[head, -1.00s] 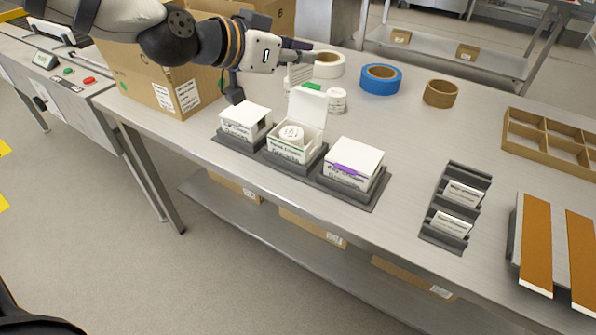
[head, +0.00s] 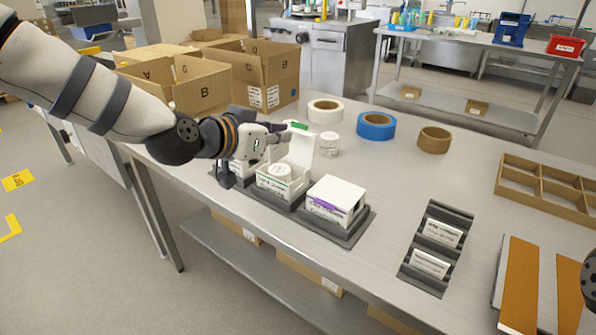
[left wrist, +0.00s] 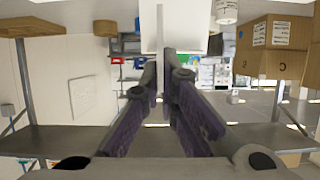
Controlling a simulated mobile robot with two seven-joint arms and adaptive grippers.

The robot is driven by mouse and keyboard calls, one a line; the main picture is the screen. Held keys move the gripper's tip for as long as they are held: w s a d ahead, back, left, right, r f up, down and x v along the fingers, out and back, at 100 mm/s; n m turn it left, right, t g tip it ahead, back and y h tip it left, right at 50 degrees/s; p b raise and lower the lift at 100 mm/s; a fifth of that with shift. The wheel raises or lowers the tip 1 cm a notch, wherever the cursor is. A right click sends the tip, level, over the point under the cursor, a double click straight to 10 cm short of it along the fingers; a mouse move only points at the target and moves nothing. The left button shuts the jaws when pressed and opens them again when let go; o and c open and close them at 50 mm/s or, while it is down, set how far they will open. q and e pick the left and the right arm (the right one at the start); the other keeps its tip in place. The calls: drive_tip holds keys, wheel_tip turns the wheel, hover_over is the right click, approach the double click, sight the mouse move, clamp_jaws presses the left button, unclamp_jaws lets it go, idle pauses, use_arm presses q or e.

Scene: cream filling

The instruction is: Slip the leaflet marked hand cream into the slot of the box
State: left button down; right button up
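The open middle box (head: 283,185) is white with a green stripe, its lid raised and a white jar (head: 281,170) inside. Its label is too small to read surely. My left gripper (head: 285,138) is just behind and left of the raised lid (head: 302,150). In the left wrist view the left gripper's fingers (left wrist: 166,60) are shut on a thin pale leaflet (left wrist: 160,28), seen edge-on. In the head view the leaflet cannot be told apart from the gripper and lid. The box's slot is not clearly visible.
A closed purple-striped box (head: 337,199) stands right of the middle box; a left box (head: 240,168) is partly behind my gripper. A dark rack (head: 436,247) holds two leaflets. A jar (head: 329,145) and tape rolls (head: 376,126) stand behind. The table between is clear.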

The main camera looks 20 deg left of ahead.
sight(305, 167)
use_arm(q)
drive_tip(key=f, duration=0.1)
drive_tip(key=w+d+f, duration=0.2)
drive_tip(key=f, duration=0.1)
drive_tip(key=shift+f+b, duration=0.1)
drive_tip(key=shift+b, duration=0.25)
drive_tip(key=f, duration=0.3)
drive_tip(key=shift+w+d+f+b, duration=0.25)
drive_tip(key=shift+w+f+b, duration=0.05)
drive_tip(key=shift+f+b, duration=0.1)
drive_tip(key=shift+r, duration=0.2)
use_arm(e)
drive_tip(key=shift+s+f+g, duration=0.4)
drive_tip(key=shift+s+f, duration=0.75)
use_arm(q)
drive_tip(key=shift+f, duration=0.6)
use_arm(e)
drive_tip(key=shift+s+f, duration=0.15)
use_arm(q)
drive_tip(key=c, duration=2.1)
unclamp_jaws()
